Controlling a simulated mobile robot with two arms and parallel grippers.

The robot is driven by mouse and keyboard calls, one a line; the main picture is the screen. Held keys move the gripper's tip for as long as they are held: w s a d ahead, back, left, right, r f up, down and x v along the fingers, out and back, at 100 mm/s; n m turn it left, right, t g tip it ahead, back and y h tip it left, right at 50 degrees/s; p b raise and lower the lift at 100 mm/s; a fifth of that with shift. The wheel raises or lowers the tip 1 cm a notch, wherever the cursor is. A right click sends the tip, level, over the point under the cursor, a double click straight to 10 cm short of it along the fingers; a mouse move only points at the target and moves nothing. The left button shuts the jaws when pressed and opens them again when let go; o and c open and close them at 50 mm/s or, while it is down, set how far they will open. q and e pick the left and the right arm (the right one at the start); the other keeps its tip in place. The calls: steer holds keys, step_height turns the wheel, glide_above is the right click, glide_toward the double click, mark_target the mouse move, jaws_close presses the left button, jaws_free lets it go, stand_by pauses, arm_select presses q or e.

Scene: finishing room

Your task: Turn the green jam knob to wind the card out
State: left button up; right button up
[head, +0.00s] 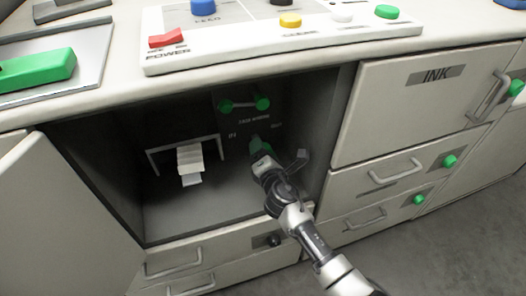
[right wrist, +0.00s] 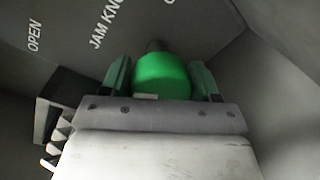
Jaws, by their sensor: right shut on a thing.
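The green jam knob (right wrist: 163,76) sits on the dark inner panel of an open bay, beside white lettering that reads "JAM KN…". My right gripper (right wrist: 160,84) has one finger on each side of the knob and is shut on it. In the head view my right gripper (head: 259,148) reaches into the bay, and it mostly hides the knob. A pale stepped card (head: 189,161) hangs out below a light bracket in the bay's left part, clear of the gripper. My left gripper is not in view.
A handle with green ends (head: 244,105) sits above the knob on the panel. The open door (head: 62,215) stands at left. Drawers (head: 375,180) and an ink cabinet (head: 420,105) flank the bay at right. The control counter (head: 290,40) overhangs it.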

steer(key=o, duration=0.9)
steer(key=shift+s, duration=0.2)
steer(key=p+v, duration=0.1)
steer(key=v, duration=0.3)
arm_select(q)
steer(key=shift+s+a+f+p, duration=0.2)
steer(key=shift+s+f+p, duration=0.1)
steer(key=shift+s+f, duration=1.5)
arm_select(e)
steer(key=shift+v, duration=3.25)
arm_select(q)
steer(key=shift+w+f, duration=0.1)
arm_select(e)
steer(key=shift+d+f, duration=0.1)
